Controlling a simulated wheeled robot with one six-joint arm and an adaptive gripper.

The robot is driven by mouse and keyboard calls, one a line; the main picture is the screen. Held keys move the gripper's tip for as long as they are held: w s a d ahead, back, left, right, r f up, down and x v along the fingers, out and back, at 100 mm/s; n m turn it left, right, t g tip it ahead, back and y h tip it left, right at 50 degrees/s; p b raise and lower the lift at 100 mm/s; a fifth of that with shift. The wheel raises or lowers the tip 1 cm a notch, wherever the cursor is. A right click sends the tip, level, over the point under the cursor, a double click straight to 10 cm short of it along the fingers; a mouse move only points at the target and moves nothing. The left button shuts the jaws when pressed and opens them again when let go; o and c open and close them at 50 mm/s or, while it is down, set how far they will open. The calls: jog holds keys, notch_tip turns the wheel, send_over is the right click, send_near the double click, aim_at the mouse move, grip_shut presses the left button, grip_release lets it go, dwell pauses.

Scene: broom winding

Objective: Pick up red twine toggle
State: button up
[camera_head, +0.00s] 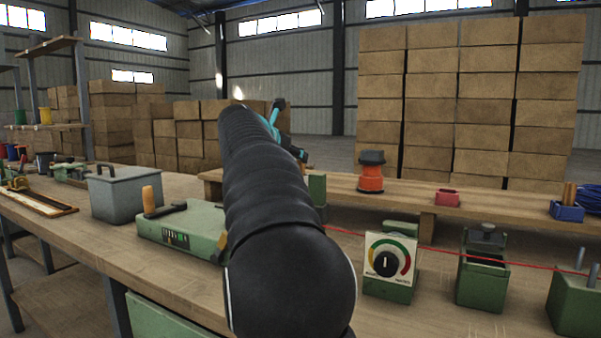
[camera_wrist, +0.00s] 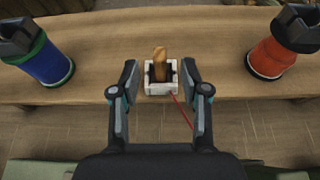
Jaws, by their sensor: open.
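A wooden toggle (camera_wrist: 159,62) stands upright in a small white holder (camera_wrist: 160,89) on a wooden shelf board in the wrist view. Red twine (camera_wrist: 182,112) runs from the holder down and to the right, and a red line of twine (camera_head: 450,252) also crosses the head view. My gripper (camera_wrist: 160,78) is open, with one finger left and one right of the holder, and nothing is between them except the holder and toggle below. In the head view my arm hides the toggle and most of the gripper.
On the shelf board, a blue-green canister (camera_wrist: 45,62) stands left and an orange canister (camera_wrist: 270,57) right. In the head view, a dial box (camera_head: 390,265), green fixtures (camera_head: 482,275), a grey box (camera_head: 122,195) and a green case (camera_head: 180,232) stand on the bench.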

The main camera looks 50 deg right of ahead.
jog(key=shift+x, duration=2.75)
jog(key=shift+a+f, duration=0.1)
jog(key=shift+a, duration=0.05)
jog(key=shift+c, duration=0.3)
grip_shut()
